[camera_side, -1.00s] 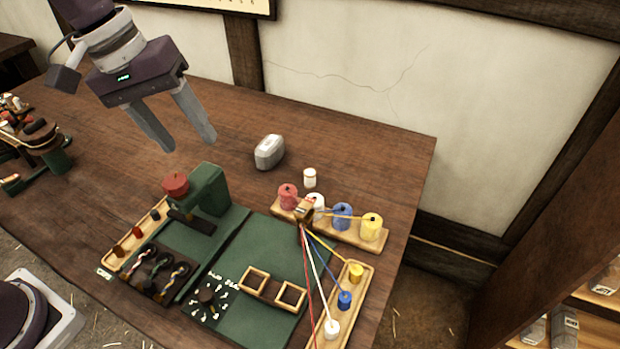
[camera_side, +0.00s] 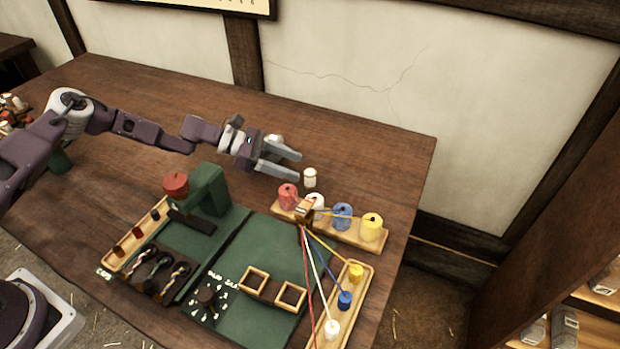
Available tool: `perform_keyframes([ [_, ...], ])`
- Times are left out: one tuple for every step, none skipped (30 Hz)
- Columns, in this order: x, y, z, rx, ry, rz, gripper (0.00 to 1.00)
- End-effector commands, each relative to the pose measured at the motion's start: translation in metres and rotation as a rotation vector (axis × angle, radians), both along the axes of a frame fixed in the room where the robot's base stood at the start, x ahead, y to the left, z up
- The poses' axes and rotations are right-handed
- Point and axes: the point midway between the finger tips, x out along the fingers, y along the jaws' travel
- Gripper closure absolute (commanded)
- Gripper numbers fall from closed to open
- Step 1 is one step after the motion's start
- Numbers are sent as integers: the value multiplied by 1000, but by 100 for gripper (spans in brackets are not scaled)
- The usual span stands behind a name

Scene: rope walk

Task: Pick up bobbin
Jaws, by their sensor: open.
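A small white bobbin (camera_side: 310,178) stands upright on the bare table, just behind a wooden rack (camera_side: 372,243). My gripper (camera_side: 298,167) is low over the table, its fingers pointing right. The fingers are open, with the bobbin just beyond their tips; nothing is held. The rack carries larger spools: red (camera_side: 288,197), white (camera_side: 316,203), blue (camera_side: 342,216) and yellow (camera_side: 371,227). I cannot tell whether the fingertips touch the bobbin.
Coloured strands run from a wooden guide (camera_side: 304,209) toward a tray (camera_side: 358,289) with small yellow, blue and white spools. A green machine (camera_side: 207,190) with a red knob stands left of it. The table behind is clear.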

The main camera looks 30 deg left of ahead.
Motion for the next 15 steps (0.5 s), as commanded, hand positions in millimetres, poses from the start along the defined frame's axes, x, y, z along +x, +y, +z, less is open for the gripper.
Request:
perform_keyframes([
  [0, -10, -6, -3, 2, -4, 46],
  [1, -15, -10, -2, 2, -3, 46],
  [4, -22, -13, 0, 0, -4, 46],
  [6, -25, -14, 1, 0, -3, 46],
  [7, -28, -16, 1, 0, -4, 46],
  [8, -29, -17, 1, 0, -4, 46],
  [8, -29, -17, 1, 0, -3, 46],
  [8, -29, -17, 1, 0, -3, 46],
  [8, -29, -16, 1, 0, -3, 46],
  [8, -29, -16, 1, 0, -3, 46],
  [8, -29, -16, 1, 0, -3, 48],
  [8, -29, -16, 1, -1, -4, 56],
  [8, -29, -16, 1, -1, -4, 62],
  [8, -29, -16, 1, -1, -4, 68],
  [8, -29, -16, 1, -1, -4, 75],
])
